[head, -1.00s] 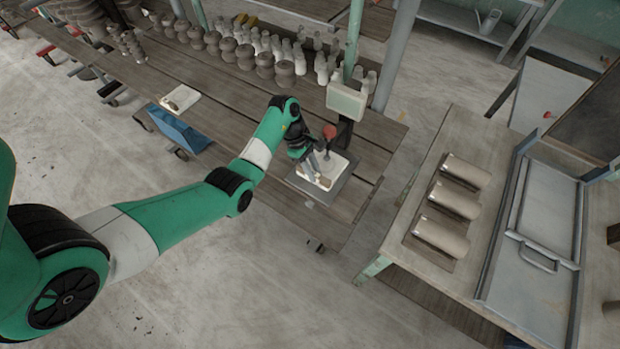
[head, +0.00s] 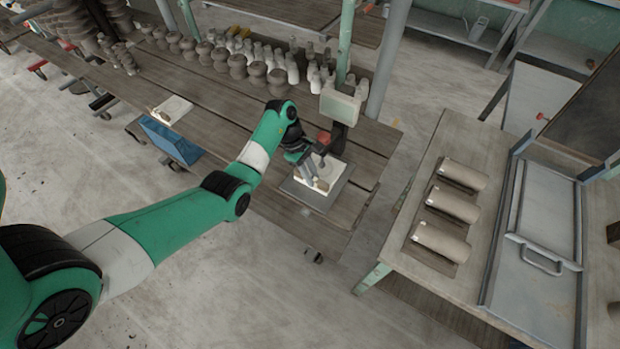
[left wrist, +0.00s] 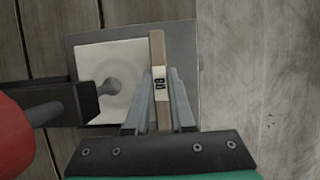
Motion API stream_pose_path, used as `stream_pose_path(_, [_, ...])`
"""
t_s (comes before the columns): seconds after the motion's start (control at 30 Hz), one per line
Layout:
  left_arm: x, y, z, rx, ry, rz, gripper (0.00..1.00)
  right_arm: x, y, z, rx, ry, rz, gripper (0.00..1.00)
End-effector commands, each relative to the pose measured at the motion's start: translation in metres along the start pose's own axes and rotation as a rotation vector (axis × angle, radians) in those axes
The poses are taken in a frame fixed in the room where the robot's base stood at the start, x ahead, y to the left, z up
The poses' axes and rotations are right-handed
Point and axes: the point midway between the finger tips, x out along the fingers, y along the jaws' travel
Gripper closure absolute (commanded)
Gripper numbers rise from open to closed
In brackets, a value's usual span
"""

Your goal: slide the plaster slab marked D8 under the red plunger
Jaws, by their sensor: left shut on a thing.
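My left gripper (left wrist: 160,100) is shut on a thin tan slab (left wrist: 160,47), seen edge-on in the left wrist view. A small label on its edge is turned sideways and appears to read D8. In the head view my left gripper (head: 316,180) and the slab (head: 322,185) are over the grey base plate (head: 314,200). The slab is beside the plunger's foot (left wrist: 108,88), to its right in the wrist view. My right gripper is out of view.
A pale square (left wrist: 97,62) lies on the base plate under the plunger's foot. A gauge box (head: 340,107) stands behind the plunger. Several pots and bottles (head: 237,64) line the table's back. A separate bench with clay cylinders (head: 440,242) stands at right.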

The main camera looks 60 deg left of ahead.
Motion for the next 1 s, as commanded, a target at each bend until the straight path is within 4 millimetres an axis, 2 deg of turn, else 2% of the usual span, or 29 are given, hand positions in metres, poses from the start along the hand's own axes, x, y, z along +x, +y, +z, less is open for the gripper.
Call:
stream_pose_path(0.23, [-0.001, 0.001, 0.000, 0.001, 0.000, 0.002, 1.00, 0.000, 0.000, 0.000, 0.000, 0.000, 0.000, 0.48])
stream_pose_path(0.27, [-0.001, 0.001, 0.000, 0.001, 0.000, 0.002, 0.73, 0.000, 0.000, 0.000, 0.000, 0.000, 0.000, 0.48])
stream_pose_path(0.43, [-0.001, 0.001, 0.000, 0.001, 0.000, 0.001, 0.43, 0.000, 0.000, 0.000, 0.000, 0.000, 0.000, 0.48])
stream_pose_path(0.77, [-0.003, 0.000, 0.000, -0.001, 0.000, -0.001, 0.43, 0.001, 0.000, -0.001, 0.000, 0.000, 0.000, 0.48])
stream_pose_path(0.87, [-0.016, 0.001, 0.001, -0.001, 0.000, 0.003, 0.43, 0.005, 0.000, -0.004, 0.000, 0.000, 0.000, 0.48])
stream_pose_path(1.0, [-0.048, 0.002, 0.001, -0.001, 0.001, 0.004, 0.43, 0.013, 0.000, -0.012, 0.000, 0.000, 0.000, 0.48])
